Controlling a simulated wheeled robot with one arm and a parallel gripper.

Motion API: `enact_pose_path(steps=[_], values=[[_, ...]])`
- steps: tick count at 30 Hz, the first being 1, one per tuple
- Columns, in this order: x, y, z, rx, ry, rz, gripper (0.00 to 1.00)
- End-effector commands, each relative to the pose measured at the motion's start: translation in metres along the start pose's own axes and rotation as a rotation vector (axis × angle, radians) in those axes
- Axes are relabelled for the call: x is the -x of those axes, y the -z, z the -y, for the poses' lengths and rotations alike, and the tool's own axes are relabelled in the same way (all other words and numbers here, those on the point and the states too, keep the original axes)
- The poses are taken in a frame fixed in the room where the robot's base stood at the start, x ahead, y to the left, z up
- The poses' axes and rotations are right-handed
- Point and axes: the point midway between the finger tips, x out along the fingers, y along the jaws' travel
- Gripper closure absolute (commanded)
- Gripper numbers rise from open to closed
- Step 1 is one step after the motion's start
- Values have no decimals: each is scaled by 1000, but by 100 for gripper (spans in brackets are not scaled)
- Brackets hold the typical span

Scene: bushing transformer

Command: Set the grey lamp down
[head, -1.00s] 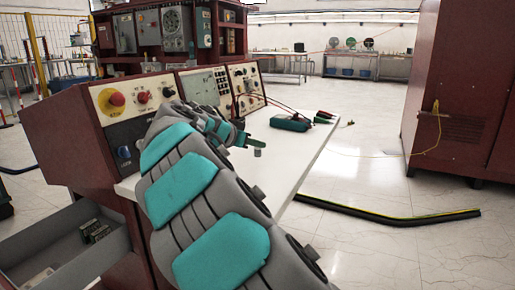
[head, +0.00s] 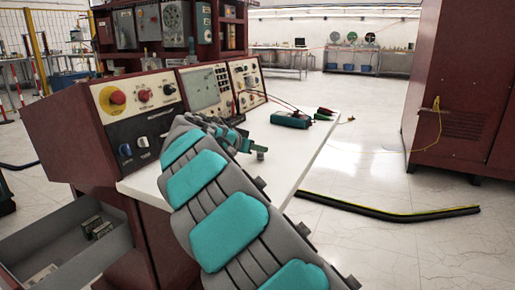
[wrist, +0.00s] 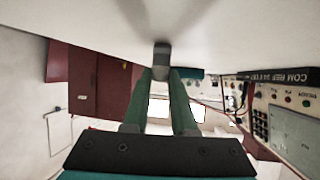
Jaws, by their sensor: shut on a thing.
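The grey lamp (wrist: 161,55) is a small grey piece between the fingertips of my gripper (wrist: 161,76) in the wrist view. My gripper is shut on it. In the head view the lamp (head: 261,154) is a small grey cylinder at the end of my gripper (head: 251,147), low over the white bench top (head: 310,150). In the wrist view the white surface fills the top of the picture, with a soft shadow near the lamp. I cannot tell whether the lamp touches the surface.
The dark red control console (head: 80,135), with knobs and meters, stands along the bench's left side. A teal multimeter (head: 291,119) with red leads lies farther back on the bench. An open drawer (head: 70,245) sticks out at lower left. The bench around the gripper is clear.

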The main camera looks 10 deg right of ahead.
Motion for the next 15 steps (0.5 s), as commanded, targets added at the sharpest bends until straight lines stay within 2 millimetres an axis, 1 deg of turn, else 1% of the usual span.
enact_pose_path(steps=[4,5,12,13,15], values=[[-2,-3,0,0,0,0,100],[-1,-3,0,0,0,0,74],[-1,-2,0,0,0,0,47],[-1,-2,0,0,0,0,45],[-1,-2,0,0,0,0,45]])
